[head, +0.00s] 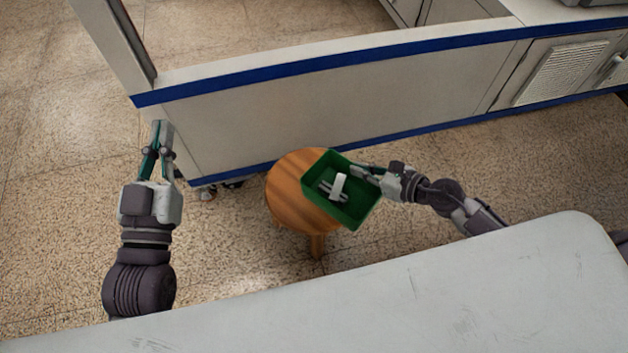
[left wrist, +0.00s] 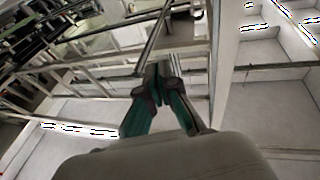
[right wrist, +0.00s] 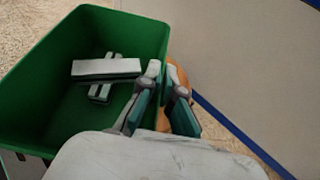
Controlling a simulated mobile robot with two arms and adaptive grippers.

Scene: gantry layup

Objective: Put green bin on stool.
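The green bin (head: 352,211) is over the right part of the round wooden stool (head: 288,187) in the head view and overhangs its right side. I cannot tell whether it touches the seat. White and grey pieces lie inside the bin. My right gripper (head: 360,172) is shut on the bin's right rim, one finger inside and one outside. The right wrist view shows the bin (right wrist: 45,100), the gripper (right wrist: 168,82) on its wall, and a bit of the orange stool behind. My left gripper (head: 161,130) is shut and empty, left of the stool; its fingertips meet in the left wrist view (left wrist: 157,72).
A low white wall with blue stripes (head: 330,95) stands behind the stool. Small items (head: 207,191) lie on the floor at the wall's base, left of the stool. The speckled floor (head: 60,200) is clear at left.

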